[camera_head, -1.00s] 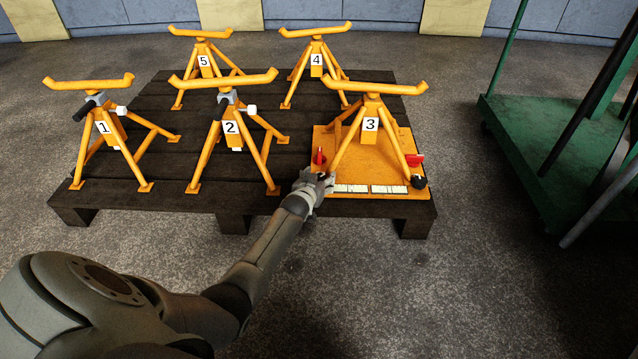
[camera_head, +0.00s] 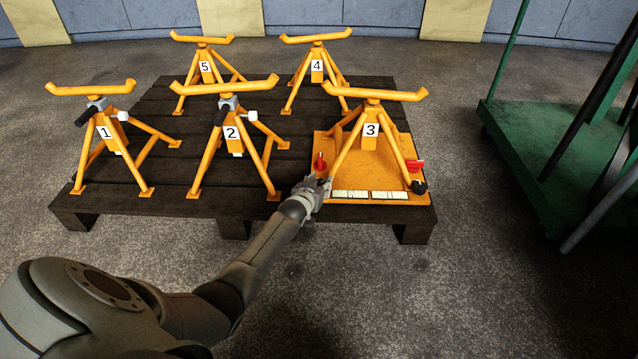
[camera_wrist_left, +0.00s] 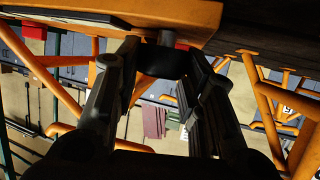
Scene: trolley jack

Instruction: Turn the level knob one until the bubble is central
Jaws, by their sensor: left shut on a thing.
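The orange base plate (camera_head: 395,197) under stand 3 lies at the front right of the dark pallet. My left gripper (camera_head: 319,181) is at its front left corner. In the left wrist view, my gripper (camera_wrist_left: 163,62) is shut on a black knob (camera_wrist_left: 160,58) below the plate's edge (camera_wrist_left: 205,15); the fingers stand on either side of it. In the head view this knob is hidden by the gripper. Another black knob (camera_head: 420,187) shows at the plate's front right corner. White strips (camera_head: 370,194) lie along the front edge. I cannot make out a bubble. My right gripper is not in view.
Stand 3 (camera_head: 371,130) rises from the plate, with red parts (camera_head: 319,161) beside it. Other orange numbered stands (camera_head: 231,132) stand on the pallet (camera_head: 160,206). A green trolley (camera_head: 560,150) is at the right. The floor in front is clear.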

